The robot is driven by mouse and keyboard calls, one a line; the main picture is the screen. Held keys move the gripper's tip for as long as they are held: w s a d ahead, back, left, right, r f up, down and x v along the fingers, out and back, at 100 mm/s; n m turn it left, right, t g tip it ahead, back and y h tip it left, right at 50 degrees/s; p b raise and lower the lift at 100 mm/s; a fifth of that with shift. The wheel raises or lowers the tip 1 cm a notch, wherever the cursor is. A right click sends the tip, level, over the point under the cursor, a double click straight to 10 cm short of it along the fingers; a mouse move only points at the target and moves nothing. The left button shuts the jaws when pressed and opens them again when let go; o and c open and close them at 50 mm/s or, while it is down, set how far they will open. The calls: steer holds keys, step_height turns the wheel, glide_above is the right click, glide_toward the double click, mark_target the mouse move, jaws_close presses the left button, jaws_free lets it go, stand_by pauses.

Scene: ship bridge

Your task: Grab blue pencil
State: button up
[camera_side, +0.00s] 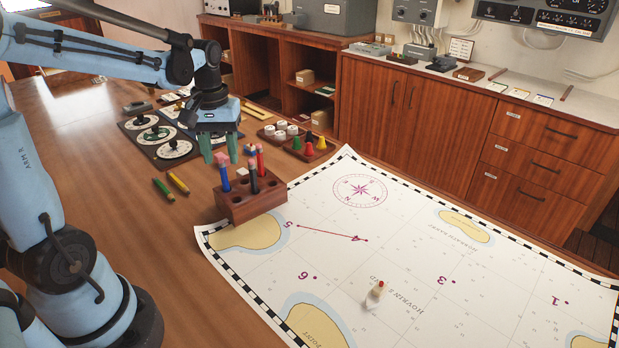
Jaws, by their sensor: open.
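The blue pencil (226,180) stands upright in a hole at the left of a wooden pencil block (250,208). A black pencil (254,179) and a red pencil (260,163) stand in the same block to its right. My gripper (220,157) points down with its two teal fingers apart and nothing held between them. In the picture the blue pencil's top shows between the fingertips. From this one view I cannot tell whether the fingers are around it or behind it.
Dial panels (174,150) and a tray of colored pieces (310,150) are behind. A chart (420,255) with a small white figure (375,294) spreads to the right.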

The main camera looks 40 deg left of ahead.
mark_target(223, 171)
steer(key=shift+a+f, duration=0.1)
steer(key=shift+f, duration=2.55)
jaws_close()
